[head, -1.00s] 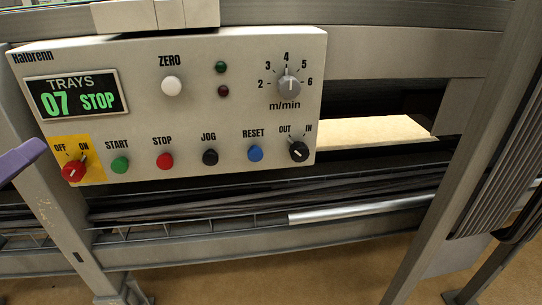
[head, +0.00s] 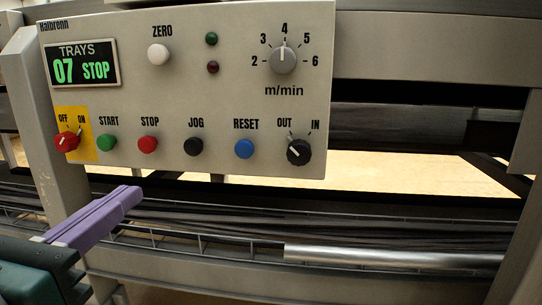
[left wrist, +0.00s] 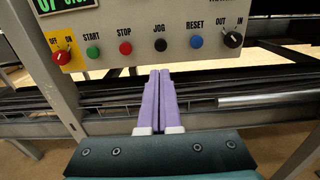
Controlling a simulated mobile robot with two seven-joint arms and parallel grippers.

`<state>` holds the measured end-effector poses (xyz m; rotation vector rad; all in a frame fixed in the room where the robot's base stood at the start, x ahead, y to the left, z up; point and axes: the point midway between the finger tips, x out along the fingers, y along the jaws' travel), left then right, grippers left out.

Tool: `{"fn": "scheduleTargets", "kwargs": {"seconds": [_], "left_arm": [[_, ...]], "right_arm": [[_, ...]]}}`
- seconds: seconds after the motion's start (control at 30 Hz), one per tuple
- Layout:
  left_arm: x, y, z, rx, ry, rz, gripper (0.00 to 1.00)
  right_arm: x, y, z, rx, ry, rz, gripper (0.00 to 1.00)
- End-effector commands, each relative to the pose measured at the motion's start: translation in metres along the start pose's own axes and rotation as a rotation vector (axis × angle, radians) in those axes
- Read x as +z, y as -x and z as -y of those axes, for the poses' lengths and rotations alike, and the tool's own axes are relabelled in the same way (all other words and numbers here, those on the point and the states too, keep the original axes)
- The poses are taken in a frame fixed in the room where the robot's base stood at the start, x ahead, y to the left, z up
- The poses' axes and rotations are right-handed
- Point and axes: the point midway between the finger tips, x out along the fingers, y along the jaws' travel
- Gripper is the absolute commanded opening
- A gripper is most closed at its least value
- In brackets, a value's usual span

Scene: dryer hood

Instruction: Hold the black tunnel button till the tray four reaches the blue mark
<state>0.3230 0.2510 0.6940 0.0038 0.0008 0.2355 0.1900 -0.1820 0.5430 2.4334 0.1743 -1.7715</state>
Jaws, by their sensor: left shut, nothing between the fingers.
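The black JOG button (head: 194,146) is in the lower row of the control panel (head: 120,190), between the red STOP button (head: 148,145) and the blue RESET button (head: 244,149). The JOG button also shows in the left wrist view (left wrist: 160,45), beyond the fingertips. The display (head: 81,65) reads TRAYS 07 STOP. My left gripper (head: 134,193) has purple fingers, shut and empty, below the panel and apart from it. It also shows in the left wrist view (left wrist: 160,72). No tray or blue mark can be made out. My right gripper is not in view.
The panel also carries a red OFF/ON switch (head: 67,141), a green START button (head: 106,143), a white ZERO button (head: 158,54), a speed knob (head: 283,60) at about 4 and a black OUT/IN knob (head: 299,151) turned towards OUT. A grey frame rail (head: 200,248) runs below.

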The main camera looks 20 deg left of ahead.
Motion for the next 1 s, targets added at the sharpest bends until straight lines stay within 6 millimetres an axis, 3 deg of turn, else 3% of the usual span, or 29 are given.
{"fn": "scheduleTargets", "kwargs": {"seconds": [0.27, 0.7, 1.0], "left_arm": [[0.003, -0.019, 0.001, -0.003, 0.001, 0.004, 0.0], [-0.001, -0.108, 0.0, 0.001, 0.001, 0.004, 0.0], [-0.001, -0.138, 0.0, 0.0, 0.002, 0.0, 0.0]], "right_arm": [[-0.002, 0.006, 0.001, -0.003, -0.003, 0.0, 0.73], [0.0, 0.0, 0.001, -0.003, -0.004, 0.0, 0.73], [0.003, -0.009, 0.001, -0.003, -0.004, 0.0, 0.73]]}}
